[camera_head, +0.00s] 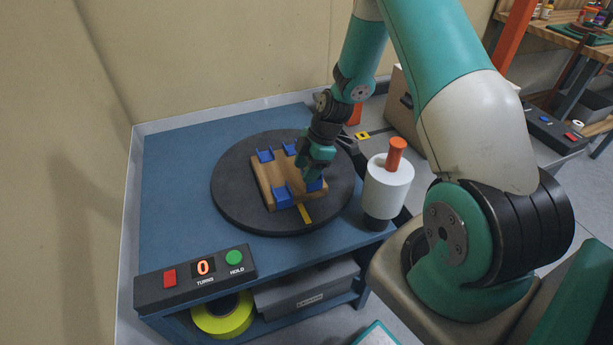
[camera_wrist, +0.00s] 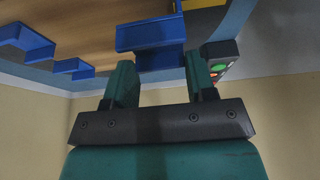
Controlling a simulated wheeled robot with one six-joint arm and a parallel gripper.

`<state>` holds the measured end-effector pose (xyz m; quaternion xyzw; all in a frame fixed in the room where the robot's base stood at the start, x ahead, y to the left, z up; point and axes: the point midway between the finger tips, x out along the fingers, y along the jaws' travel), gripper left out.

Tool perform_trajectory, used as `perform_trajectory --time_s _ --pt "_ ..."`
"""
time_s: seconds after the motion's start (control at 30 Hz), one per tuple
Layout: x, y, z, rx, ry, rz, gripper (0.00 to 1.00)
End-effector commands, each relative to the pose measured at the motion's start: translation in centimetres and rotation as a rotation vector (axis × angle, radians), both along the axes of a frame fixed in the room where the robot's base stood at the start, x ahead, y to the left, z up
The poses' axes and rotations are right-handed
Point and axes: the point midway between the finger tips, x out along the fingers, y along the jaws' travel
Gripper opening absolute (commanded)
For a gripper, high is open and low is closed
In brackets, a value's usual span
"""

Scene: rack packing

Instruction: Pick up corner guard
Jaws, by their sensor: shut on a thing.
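A wooden board (camera_head: 264,186) lies on a black round turntable (camera_head: 232,205), with blue corner guards at its corners. Two guards sit at the far side, one at the far left (camera_head: 265,155) and one at the far right (camera_head: 289,147). Another blue guard (camera_head: 283,197) is at the near left corner. My gripper (camera_head: 316,178) points down at the near right corner, shut on a blue corner guard (camera_head: 316,186). In the wrist view this guard (camera_wrist: 152,38) shows between the fingers, against the board's edge. I cannot tell whether it is clear of the board.
A white cylinder with an orange handle (camera_head: 396,154) stands right of the turntable, close to my arm. A control box with a red button and green button (camera_head: 195,280) is at the table's front left. The blue table top (camera_head: 175,190) is clear at left.

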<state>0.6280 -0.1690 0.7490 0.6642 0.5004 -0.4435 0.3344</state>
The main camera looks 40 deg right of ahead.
Motion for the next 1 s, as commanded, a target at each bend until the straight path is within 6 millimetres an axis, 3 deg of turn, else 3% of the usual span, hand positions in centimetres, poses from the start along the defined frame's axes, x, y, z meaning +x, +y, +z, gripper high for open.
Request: perform_trajectory --time_s 0.3,0.5,0.7,1.0 --pt "0.1 -0.1 9.3 -0.004 -0.006 0.000 0.28" --pt "0.0 0.0 13.8 -0.002 -0.004 -0.001 0.28" --pt "0.0 0.0 16.0 -0.001 -0.002 0.000 0.28" --pt "0.1 0.6 15.9 0.001 0.004 -0.078 0.28"
